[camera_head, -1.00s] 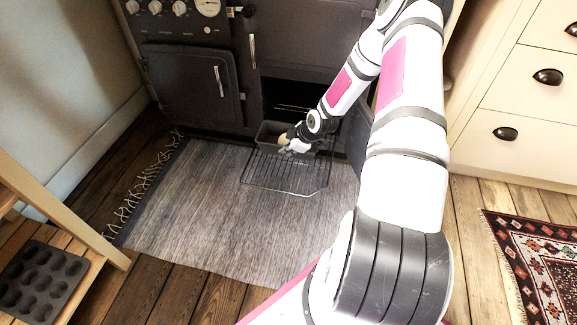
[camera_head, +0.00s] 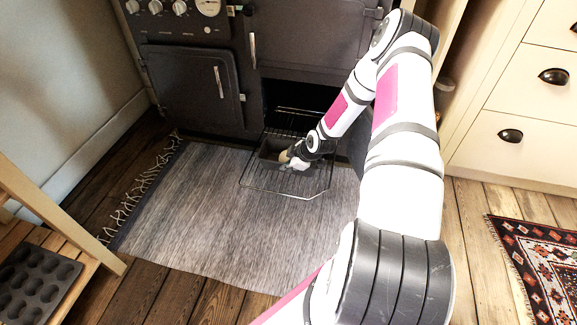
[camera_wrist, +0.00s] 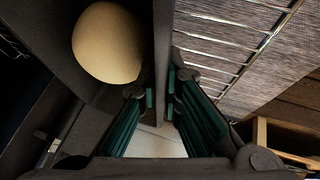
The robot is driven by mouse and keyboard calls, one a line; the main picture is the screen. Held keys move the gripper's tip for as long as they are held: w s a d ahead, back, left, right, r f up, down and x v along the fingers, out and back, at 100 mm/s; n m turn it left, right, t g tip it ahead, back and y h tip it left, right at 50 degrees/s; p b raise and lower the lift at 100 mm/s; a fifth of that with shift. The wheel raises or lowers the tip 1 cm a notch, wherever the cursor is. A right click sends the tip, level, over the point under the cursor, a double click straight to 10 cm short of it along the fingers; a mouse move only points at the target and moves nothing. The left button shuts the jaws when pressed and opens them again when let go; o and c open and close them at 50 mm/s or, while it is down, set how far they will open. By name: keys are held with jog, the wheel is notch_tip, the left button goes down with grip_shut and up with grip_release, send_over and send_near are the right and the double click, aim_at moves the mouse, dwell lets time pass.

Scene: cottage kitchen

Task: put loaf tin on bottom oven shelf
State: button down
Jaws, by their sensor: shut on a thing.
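The loaf tin (camera_head: 267,149) is dark grey and holds a pale rounded lump of dough (camera_wrist: 108,43). My gripper (camera_head: 291,162) is shut on one wall of the tin. In the wrist view this wall (camera_wrist: 163,45) runs between the two green-padded fingers of my gripper (camera_wrist: 161,90). The bottom oven shelf is a wire rack (camera_head: 285,192) pulled out of the lower oven opening. The tin is over the rear part of the rack and looks level. I cannot tell whether it touches the wires. My arm hides part of the rack's right side.
The oven opening (camera_head: 300,100) is dark behind the rack, with wires inside. A closed oven door (camera_head: 193,88) is at left. A grey rug (camera_head: 200,210) lies below the rack. A muffin tin (camera_head: 35,285) sits on a wooden shelf at lower left. Drawers stand at right.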

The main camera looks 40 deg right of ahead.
jog(key=c, duration=1.8)
grip_release()
jog(key=shift+o, duration=0.2)
jog(key=p+v, duration=0.6)
jog(key=v, duration=0.6)
jog(key=s+a+r+m+g+h, duration=0.1)
jog(key=s+a+r+g, duration=0.15)
jog(key=r, duration=0.75)
jog(key=s+a+r+m+g+h, duration=0.1)
jog(key=s+a+r+m, duration=0.2)
jog(key=r, duration=0.7)
jog(key=s+a+r+g+h, duration=0.15)
jog(key=a+r, duration=0.25)
jog(key=r, duration=0.5)
jog(key=s+a+r+m, duration=0.1)
jog(key=s+a+r, duration=0.3)
jog(key=s, duration=0.4)
jog(key=s+a+r+m+g+y, duration=0.1)
jog(key=s+a+r+m, duration=0.1)
jog(key=s+a+r, duration=0.2)
jog(key=s+a+r+m+y, duration=0.1)
jog(key=s+a+r, duration=0.3)
jog(key=s+a, duration=0.4)
jog(key=s+m, duration=0.1)
jog(key=s, duration=0.4)
jog(key=shift+s+a+g, duration=0.2)
jog(key=shift+a+g, duration=0.1)
jog(key=shift+a, duration=0.1)
